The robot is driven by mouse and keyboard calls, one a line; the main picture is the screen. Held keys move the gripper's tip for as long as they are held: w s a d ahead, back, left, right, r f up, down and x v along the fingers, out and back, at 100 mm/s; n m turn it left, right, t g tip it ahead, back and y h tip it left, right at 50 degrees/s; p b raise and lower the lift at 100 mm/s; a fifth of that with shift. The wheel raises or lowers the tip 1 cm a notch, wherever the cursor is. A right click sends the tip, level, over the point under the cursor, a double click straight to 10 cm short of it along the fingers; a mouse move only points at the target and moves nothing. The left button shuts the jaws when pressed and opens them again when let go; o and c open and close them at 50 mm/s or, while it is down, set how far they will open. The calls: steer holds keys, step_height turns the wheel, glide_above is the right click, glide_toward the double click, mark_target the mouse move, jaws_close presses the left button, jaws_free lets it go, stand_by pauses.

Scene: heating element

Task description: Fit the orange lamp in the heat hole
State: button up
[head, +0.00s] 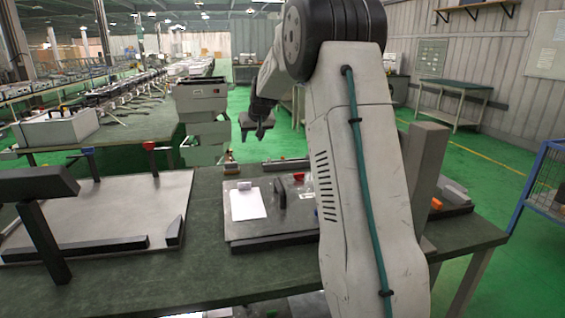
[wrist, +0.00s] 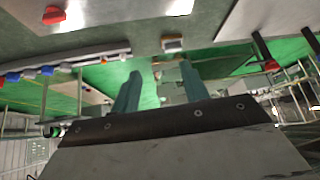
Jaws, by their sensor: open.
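My gripper (head: 256,128) hangs in the air beyond the back edge of the bench, left of my arm. It is open and empty; its two fingers (wrist: 160,88) are spread apart in the wrist view with nothing between them. A small orange piece (head: 436,203), perhaps the orange lamp, sits on the bench just right of my arm, far from the gripper. A grey board (head: 262,226) lies mid-bench with a black upright piece (head: 280,194) and a small red piece (head: 299,176) on it. I cannot make out the heat hole; my arm covers the board's right part.
The dark green bench (head: 200,275) runs across the front. A large metal plate (head: 120,205) with black bars lies at left. A white sheet (head: 248,203) lies on the board. A grey post (head: 427,170) stands right of my arm. A blue cart (head: 545,190) stands far right.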

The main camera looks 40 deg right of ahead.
steer(key=w+d+f+m+h, duration=0.1)
steer(key=w+d+f, duration=0.15)
steer(key=d, duration=0.35)
steer(key=w+d+f, duration=0.1)
steer(key=d+f, duration=0.3)
steer(key=d, duration=0.2)
steer(key=m+t+h, duration=0.1)
steer(key=h, duration=0.1)
glide_toward(283, 157)
steer(key=w, duration=0.1)
steer(key=d+f, duration=0.1)
steer(key=w+d+f, duration=0.1)
steer(key=shift+w+f, duration=0.25)
steer(key=shift+f, duration=0.15)
steer(key=x, duration=0.5)
steer(key=shift+w+a, duration=0.1)
steer(key=shift+a, duration=0.05)
jaws_close()
